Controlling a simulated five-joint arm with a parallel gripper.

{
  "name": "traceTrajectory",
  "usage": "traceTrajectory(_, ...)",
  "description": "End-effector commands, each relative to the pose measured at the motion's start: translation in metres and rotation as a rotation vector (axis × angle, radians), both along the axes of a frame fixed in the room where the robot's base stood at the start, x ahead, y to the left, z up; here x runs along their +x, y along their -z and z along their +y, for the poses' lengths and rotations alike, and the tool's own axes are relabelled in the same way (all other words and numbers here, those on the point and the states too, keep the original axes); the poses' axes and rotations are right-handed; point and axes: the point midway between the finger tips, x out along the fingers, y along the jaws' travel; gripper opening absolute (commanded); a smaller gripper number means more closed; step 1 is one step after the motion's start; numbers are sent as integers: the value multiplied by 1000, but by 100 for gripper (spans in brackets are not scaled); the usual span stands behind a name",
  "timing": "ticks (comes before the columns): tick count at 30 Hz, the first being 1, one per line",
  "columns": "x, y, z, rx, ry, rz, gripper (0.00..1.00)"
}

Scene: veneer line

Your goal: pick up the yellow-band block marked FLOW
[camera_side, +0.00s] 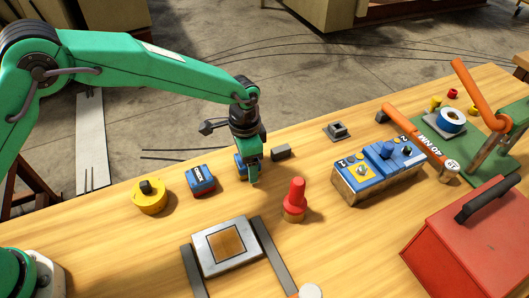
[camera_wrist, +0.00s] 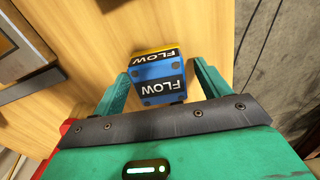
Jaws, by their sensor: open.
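The FLOW block (camera_wrist: 158,77) is blue with a yellow band along its far edge and black labels reading FLOW. In the wrist view it sits on the wooden table between the two green fingers of my gripper (camera_wrist: 161,68), with a gap on each side. The gripper is open and straddles it. In the side view my gripper (camera_side: 249,176) points down, and only a bit of the blue block (camera_side: 238,164) shows behind the finger; the rest is hidden.
A blue block with a red band (camera_side: 201,181) and a yellow round piece (camera_side: 150,197) stand left. A small dark grey block (camera_side: 281,151) is close on the right. A red peg-like piece (camera_side: 294,200) and a framed plate (camera_side: 226,246) lie nearer the front.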

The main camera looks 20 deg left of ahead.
Motion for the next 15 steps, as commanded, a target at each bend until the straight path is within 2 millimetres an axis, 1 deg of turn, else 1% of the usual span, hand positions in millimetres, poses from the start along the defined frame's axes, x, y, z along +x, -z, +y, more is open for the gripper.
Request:
traceTrajectory(14, 0, 1, 0, 0, 0, 0, 75)
traceTrajectory(15, 0, 1, 0, 0, 0, 0, 74)
